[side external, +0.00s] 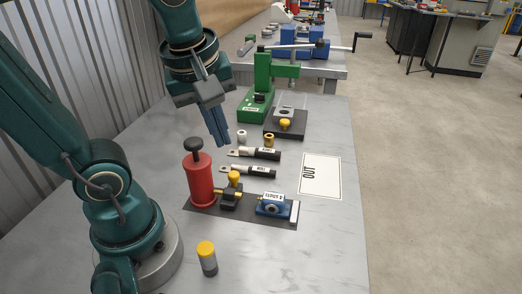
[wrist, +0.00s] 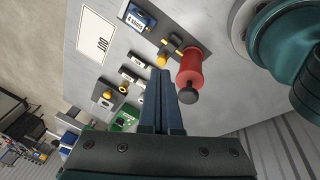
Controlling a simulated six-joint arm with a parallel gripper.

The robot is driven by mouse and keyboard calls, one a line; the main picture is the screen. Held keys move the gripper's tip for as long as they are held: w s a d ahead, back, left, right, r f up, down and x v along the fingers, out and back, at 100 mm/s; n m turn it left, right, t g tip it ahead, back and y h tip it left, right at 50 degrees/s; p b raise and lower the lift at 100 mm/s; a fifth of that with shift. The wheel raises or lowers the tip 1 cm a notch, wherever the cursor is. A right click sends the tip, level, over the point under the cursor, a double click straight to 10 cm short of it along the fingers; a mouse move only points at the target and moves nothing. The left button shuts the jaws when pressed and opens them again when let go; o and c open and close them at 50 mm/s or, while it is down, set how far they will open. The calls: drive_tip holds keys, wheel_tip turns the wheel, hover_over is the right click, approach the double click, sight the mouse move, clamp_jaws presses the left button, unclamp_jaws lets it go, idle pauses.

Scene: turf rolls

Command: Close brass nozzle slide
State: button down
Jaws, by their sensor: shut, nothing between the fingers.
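A black valve block with brass fittings and a yellow knob (side external: 234,177) sits between a red cylinder (side external: 199,180) and a small blue labelled block (side external: 273,205). I cannot tell which brass part is the slide, or its position. In the wrist view the yellow knob (wrist: 161,60) lies just beyond my fingertips, beside the red cylinder (wrist: 190,70). My gripper (side external: 222,142) is shut and empty, pointing down above the table, behind the red cylinder and apart from it. It also shows in the wrist view (wrist: 160,72).
Two dark tubes with metal tips (side external: 258,152) lie behind the valve. A green press (side external: 262,90) and a dark plate with a yellow knob (side external: 285,124) stand farther back. A yellow-capped cylinder (side external: 207,262) stands in front. A white OUT card (side external: 321,178) lies right.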

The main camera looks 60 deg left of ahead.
drive_tip(key=w+a+n+g+y, duration=0.1)
drive_tip(key=w+a+n+g, duration=0.2)
drive_tip(key=n, duration=0.4)
drive_tip(key=n+g, duration=0.2)
approach(234, 190)
drive_tip(key=a+f, duration=0.4)
drive_tip(key=s+a+f, duration=0.1)
drive_tip(key=a+f, duration=0.1)
drive_tip(key=a, duration=0.1)
drive_tip(key=shift+f, duration=0.1)
drive_tip(key=shift+w+d, duration=1.25)
drive_tip(key=shift+w, duration=0.1)
drive_tip(key=shift+d, duration=0.1)
drive_tip(key=shift+y, duration=0.3)
